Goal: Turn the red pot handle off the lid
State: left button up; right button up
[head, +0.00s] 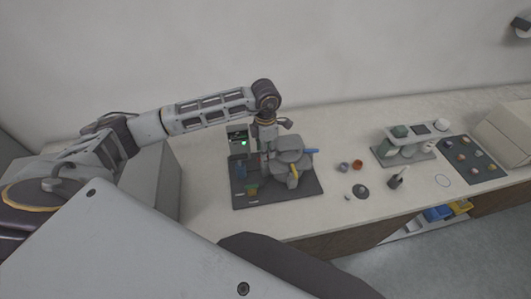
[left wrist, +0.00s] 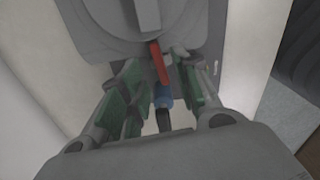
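The grey mounting press (head: 290,145) stands on a dark base plate (head: 305,192), with a yellow handle (head: 294,176) and a blue handle (head: 311,151) showing. My left gripper (head: 266,158) points down at its left side and hides part of it. In the left wrist view a red handle (left wrist: 158,62) sticks out below a grey round part (left wrist: 115,20), which may be the lid. My left gripper (left wrist: 160,85) is open, its green-padded fingers on either side of the red handle's lower end, with gaps visible. The red handle is hidden in the head view. My right gripper is out of view.
A blue piece (left wrist: 163,96) with a dark end lies below the red handle. A unit with a green light (head: 238,141) stands behind my gripper. Small round parts (head: 357,165) lie to the right, then a grey rack (head: 404,150) and dark tray (head: 470,158). Counter between is mostly clear.

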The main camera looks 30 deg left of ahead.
pick_arm(q)
jog(key=shift+f+p, duration=0.3)
jog(key=shift+f, duration=1.3)
grip_shut()
